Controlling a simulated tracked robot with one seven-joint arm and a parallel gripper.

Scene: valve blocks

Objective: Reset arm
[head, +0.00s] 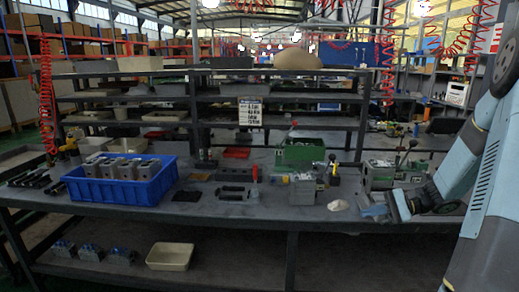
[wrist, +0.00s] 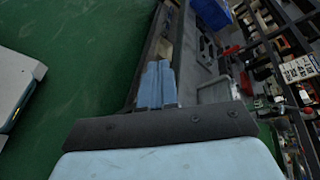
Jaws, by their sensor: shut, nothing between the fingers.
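My gripper (head: 374,212) is at the right of the head view, by the front edge of the workbench (head: 240,217). Its light blue fingers (wrist: 157,85) lie side by side in the wrist view, shut and empty. My arm comes down from the right side of the picture. A blue bin (head: 120,193) holding several grey valve blocks (head: 125,166) stands on the left of the bench, well away from my gripper. The bin's blue wall also shows at the top of the wrist view (wrist: 213,12).
A grey vise-like fixture (head: 303,190) and a white lump (head: 338,205) are left of my gripper. A green crate (head: 300,153) stands behind. A machine (head: 381,174) is just behind my gripper. A beige tray (head: 170,257) is on the lower shelf. Shelving stands behind the bench.

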